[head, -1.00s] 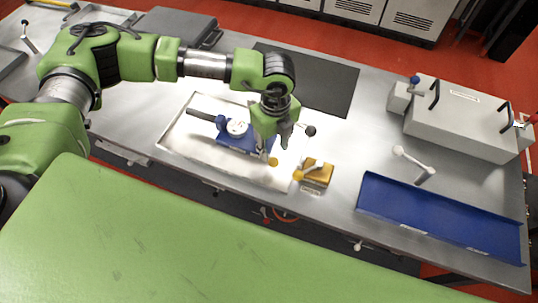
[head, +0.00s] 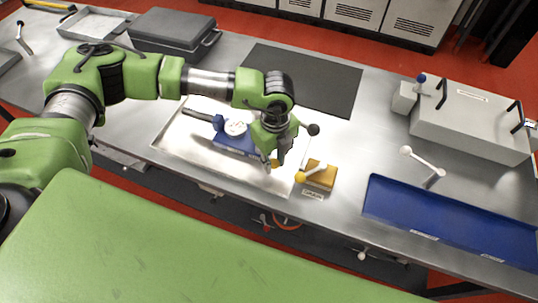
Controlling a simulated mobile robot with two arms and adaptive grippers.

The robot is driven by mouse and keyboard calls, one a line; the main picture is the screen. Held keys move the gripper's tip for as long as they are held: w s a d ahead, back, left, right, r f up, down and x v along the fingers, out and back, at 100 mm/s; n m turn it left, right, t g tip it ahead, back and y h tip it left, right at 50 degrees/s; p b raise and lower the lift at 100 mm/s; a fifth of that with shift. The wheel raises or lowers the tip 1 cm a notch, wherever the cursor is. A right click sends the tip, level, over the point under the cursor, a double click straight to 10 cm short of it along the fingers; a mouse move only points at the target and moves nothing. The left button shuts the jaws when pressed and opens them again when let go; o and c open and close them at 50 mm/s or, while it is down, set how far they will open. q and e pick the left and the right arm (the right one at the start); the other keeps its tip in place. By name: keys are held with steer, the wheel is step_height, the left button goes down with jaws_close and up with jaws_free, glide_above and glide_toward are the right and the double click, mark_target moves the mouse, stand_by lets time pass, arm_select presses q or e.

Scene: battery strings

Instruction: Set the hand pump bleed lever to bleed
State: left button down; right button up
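The hand pump (head: 234,142) has a blue body, a round white gauge and a dark handle reaching left. It sits in a shallow pale tray (head: 172,146). A small yellow knob (head: 275,163), perhaps the bleed lever's end, shows at the pump's right. My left gripper (head: 273,160) points down over it with its fingertips apart, one on each side as seen here; contact cannot be told. The gripper hides the pump's right end and most of the lever. My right gripper is not in view.
A black ball (head: 314,129) on a thin stem is close by. A blue tray (head: 450,222), a white lever (head: 424,162) and a grey box (head: 470,120) are farther right. A dark mat (head: 325,82) lies behind.

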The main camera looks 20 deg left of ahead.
arm_select(q)
steer(key=shift+s+a+m+b, duration=0.2)
steer(key=shift+s+a+m, duration=0.1)
steer(key=shift+m, duration=0.35)
steer(key=shift+s+a+m+b, duration=0.2)
steer(key=shift+s+a+m, duration=0.1)
steer(key=shift+m, duration=0.35)
steer(key=shift+s+a+m+b, duration=0.25)
steer(key=shift+a+m, duration=0.1)
steer(key=shift+m, duration=0.3)
steer(key=shift+s+a+m+b, duration=0.25)
steer(key=shift+a+m, duration=0.05)
steer(key=shift+m, duration=0.35)
steer(key=shift+s+a+m+b, duration=0.3)
steer(key=shift+a+m+b, duration=0.4)
steer(key=shift+m, duration=0.5)
steer(key=shift+a, duration=0.1)
